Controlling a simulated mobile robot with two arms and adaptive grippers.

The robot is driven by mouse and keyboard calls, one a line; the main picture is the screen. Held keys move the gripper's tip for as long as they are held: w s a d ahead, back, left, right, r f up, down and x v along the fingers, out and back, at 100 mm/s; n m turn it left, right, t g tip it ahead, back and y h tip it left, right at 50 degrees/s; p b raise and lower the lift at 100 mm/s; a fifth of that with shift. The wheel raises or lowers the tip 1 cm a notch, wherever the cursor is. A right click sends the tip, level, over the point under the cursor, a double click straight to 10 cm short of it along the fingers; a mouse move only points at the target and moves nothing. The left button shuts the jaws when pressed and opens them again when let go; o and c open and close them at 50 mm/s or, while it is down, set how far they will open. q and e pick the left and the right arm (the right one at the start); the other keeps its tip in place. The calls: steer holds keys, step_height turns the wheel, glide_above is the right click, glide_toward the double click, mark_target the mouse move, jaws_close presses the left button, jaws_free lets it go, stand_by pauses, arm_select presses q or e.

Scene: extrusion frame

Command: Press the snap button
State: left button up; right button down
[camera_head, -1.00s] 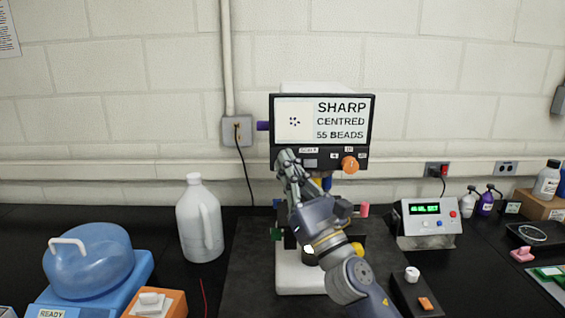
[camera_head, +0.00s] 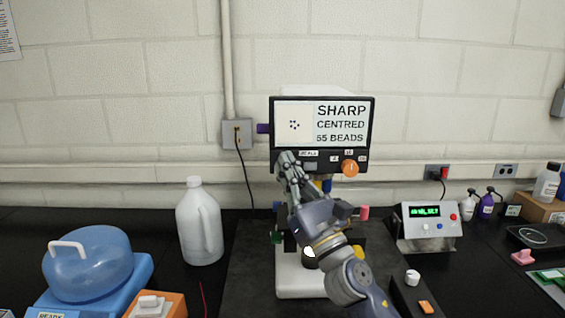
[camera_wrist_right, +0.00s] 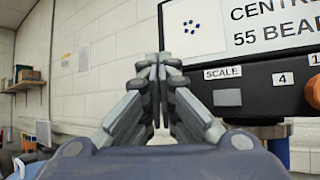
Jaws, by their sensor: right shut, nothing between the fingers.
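The microscope's monitor unit (camera_head: 366,120) stands at the centre, with a dark control panel (camera_head: 324,167) under its screen. No label reading "snap" is legible to me; part of the panel's left end is hidden behind my gripper. In the right wrist view, a grey button (camera_wrist_right: 227,97) sits below the "SCALE" label. My right gripper (camera_head: 288,156) is shut and empty, its tips overlapping the panel's left end. In the wrist view, its closed fingertips (camera_wrist_right: 160,62) are left of the grey button; contact cannot be told. My left gripper is not in view.
The screen reads "SHARP CENTRED 55 BEADS". An orange knob (camera_head: 349,168) is on the panel's right. A white jug (camera_head: 199,225) and a blue domed device (camera_head: 90,262) stand left. A control box (camera_head: 430,228) with a green display stands right.

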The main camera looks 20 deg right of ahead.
steer(key=shift+w, duration=0.15)
stand_by(0.4)
steer(key=shift+w+d, duration=0.1)
steer(key=shift+w, duration=0.2)
steer(key=shift+w+d, duration=0.15)
steer(key=shift+w, duration=0.25)
stand_by(0.7)
steer(key=shift+s, duration=0.2)
steer(key=shift+s+a, duration=0.25)
steer(key=shift+s, duration=0.4)
steer(key=s, duration=0.2)
steer(key=s+a+p, duration=0.1)
steer(key=s, duration=0.1)
steer(key=shift+s+a, duration=0.2)
steer(key=shift+s, duration=0.15)
